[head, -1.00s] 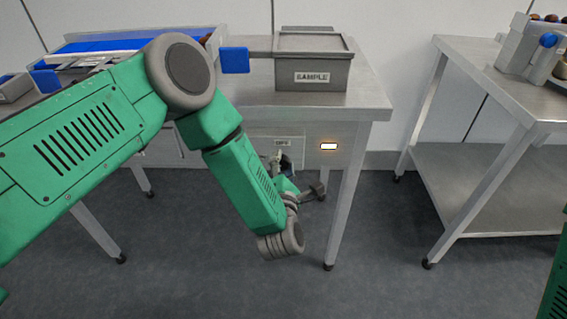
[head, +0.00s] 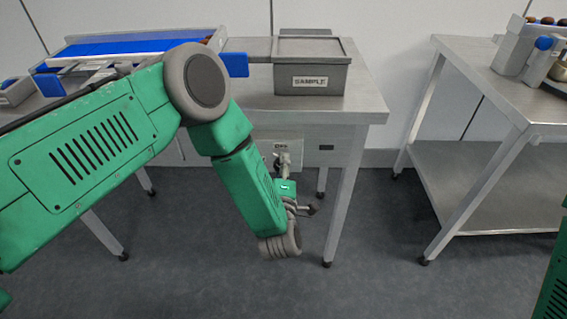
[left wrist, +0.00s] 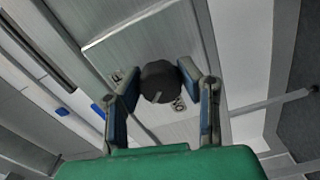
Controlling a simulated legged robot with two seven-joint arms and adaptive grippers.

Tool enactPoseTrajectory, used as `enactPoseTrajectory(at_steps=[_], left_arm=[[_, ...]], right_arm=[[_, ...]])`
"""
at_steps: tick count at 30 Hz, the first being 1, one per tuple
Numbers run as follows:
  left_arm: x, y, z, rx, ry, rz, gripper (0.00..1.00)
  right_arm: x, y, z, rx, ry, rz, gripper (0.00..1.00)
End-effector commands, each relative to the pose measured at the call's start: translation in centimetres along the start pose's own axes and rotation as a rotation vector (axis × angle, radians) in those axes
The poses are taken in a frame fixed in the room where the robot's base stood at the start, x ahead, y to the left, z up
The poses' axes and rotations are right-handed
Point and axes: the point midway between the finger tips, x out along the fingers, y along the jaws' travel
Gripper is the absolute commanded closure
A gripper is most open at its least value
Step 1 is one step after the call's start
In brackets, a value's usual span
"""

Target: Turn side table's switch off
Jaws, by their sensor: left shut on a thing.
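The switch is a round dark knob (left wrist: 158,80) with a pale pointer line, on a light plate (left wrist: 117,48) with small lettering. In the head view the plate (head: 269,148) is on the side table's (head: 355,112) front panel, and the knob is mostly hidden by my left gripper (head: 284,163). In the left wrist view my left gripper's fingers are on either side of the knob, shut on it. My right gripper is not in view.
A grey SAMPLE box (head: 312,70) and a blue-belted conveyor (head: 130,46) are on top of the table. A second metal table (head: 480,62) with a lower shelf stands at the right, with open floor between.

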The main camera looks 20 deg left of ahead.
Motion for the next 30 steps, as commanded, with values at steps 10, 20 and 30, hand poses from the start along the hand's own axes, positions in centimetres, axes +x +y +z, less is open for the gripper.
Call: enactPoseTrajectory(at_steps=[10, 20, 30], left_arm=[[-0.3, -0.5, -0.2, 0.335, -0.002, -0.015, 0.97], [-0.3, -0.5, -0.2, 0.593, -0.003, -0.012, 0.97], [-0.3, -0.5, -0.2, 0.732, -0.003, -0.013, 0.97]], right_arm=[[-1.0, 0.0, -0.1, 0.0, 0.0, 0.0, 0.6], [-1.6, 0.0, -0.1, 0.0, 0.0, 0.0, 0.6], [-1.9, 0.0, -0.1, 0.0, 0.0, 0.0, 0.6]])
